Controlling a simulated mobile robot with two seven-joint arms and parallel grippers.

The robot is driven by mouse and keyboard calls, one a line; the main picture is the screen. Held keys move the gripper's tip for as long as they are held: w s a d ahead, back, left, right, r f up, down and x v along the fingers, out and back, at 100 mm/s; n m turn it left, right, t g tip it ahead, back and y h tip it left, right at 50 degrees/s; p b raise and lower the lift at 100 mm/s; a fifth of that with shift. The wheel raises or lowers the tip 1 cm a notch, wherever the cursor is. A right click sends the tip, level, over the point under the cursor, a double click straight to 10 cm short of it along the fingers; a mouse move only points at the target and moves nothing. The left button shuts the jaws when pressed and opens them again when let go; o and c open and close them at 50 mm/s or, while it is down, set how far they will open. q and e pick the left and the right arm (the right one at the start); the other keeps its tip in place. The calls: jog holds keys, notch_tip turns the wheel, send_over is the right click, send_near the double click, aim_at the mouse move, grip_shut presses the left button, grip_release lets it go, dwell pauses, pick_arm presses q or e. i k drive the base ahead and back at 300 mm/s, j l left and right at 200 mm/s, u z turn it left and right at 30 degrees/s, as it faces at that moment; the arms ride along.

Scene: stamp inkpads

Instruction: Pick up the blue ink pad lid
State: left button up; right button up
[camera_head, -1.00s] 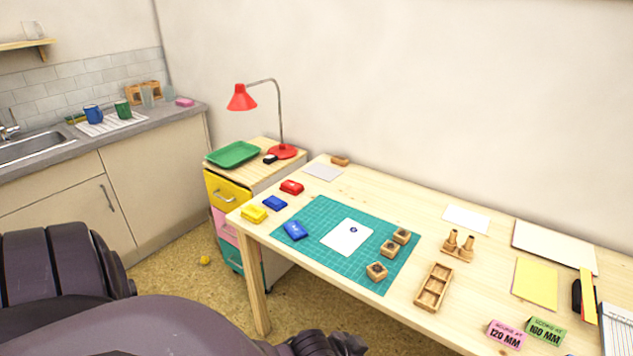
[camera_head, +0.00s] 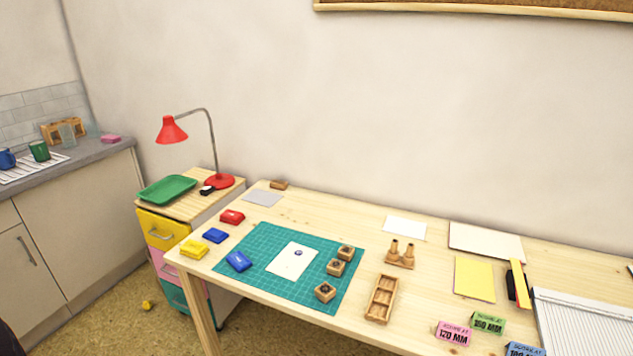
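Two blue pieces lie at the left end of the wooden table. One blue piece with pale lettering on top (camera_head: 238,261), likely the blue ink pad lid, lies on the left part of the green cutting mat (camera_head: 262,285). The other, plainer blue piece (camera_head: 215,235) lies on bare wood just behind and left of it, apart from it. They are too small to tell for certain which is lid and which is pad. Neither of my grippers shows in the head view; only a dark sliver shows at the lower left edge.
A yellow ink pad (camera_head: 194,249) and a red ink pad (camera_head: 232,216) lie near the blue pieces. White paper (camera_head: 292,260) and several wooden stamps (camera_head: 325,291) are on the mat. A red lamp (camera_head: 219,181) and green tray (camera_head: 167,190) stand on the drawer cabinet.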

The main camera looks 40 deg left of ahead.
aim_at(237, 260)
jog(key=u, duration=1.8)
